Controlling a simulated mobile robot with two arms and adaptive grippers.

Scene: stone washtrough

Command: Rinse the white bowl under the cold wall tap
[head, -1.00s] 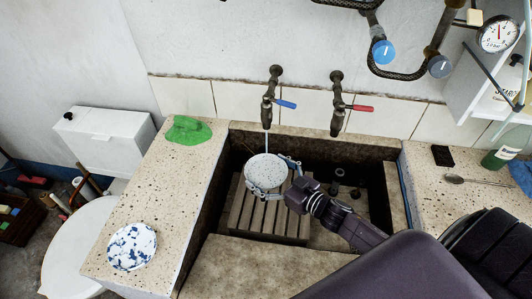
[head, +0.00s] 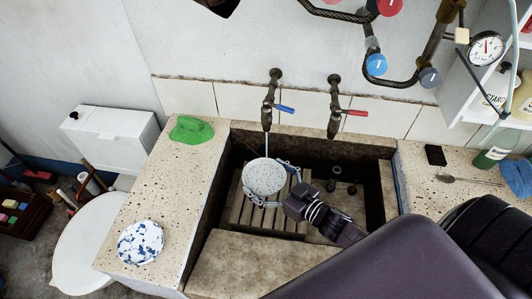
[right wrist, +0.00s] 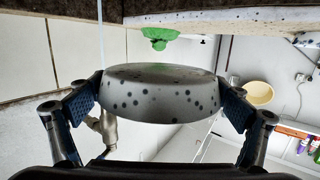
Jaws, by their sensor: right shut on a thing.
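The white bowl (head: 264,177) has dark speckles and hangs over the slatted wooden rack in the trough. My right gripper (head: 272,185) is shut on it, with one finger at each side. In the right wrist view the bowl (right wrist: 160,95) sits between both blue finger pads. The cold wall tap (head: 268,100) has a blue lever. A thin stream (head: 266,143) runs from its spout down to the bowl's far side in the head view. The bowl's underside is hidden in the head view. My left gripper is not in view.
The stone trough (head: 240,262) surrounds the rack (head: 228,210). A red-lever tap (head: 335,105) is to the right. A green cloth-like thing (head: 191,129) and a blue-and-white plate (head: 141,243) lie on the left ledge. A bottle (head: 492,155) and spoon (head: 458,179) are on the right ledge.

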